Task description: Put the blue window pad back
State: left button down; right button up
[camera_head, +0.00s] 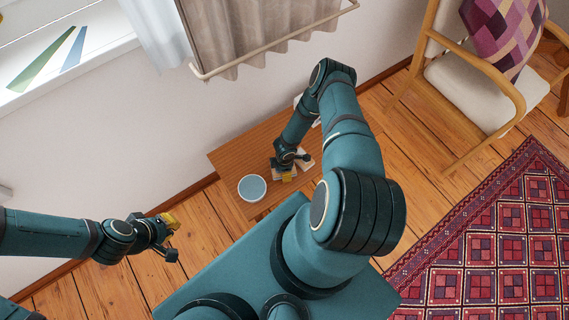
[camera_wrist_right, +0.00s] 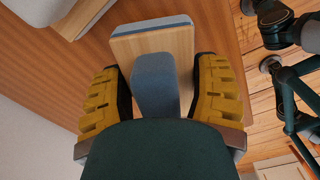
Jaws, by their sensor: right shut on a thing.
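A wooden block with a blue-grey layer and a blue-grey grip, seemingly the blue window pad (camera_wrist_right: 155,85), fills the middle of the right wrist view. My right gripper (camera_wrist_right: 158,100) has its yellow fingers on both sides of it and is shut on it. In the head view this gripper (camera_head: 294,168) is low over the wooden bench (camera_head: 232,154), and little of the pad shows. My left gripper (camera_head: 170,238) is open and empty over the floor at the left. A green strip (camera_head: 42,60) and a blue strip (camera_head: 73,50) lie on the white window sill (camera_head: 108,38).
A pale object (camera_wrist_right: 40,8) partly shows on the bench. A curtain on a rail (camera_head: 240,35) hangs above. A cushioned chair (camera_head: 465,90) and red rug (camera_head: 490,240) are at the right.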

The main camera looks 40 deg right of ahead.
notch_tip(320, 180, down, 2)
jog(key=shift+f+b, duration=0.2)
jog(key=shift+b, duration=0.1)
jog(key=shift+c, duration=0.2)
jog(key=o, duration=1.3)
jog(key=shift+r, duration=0.1)
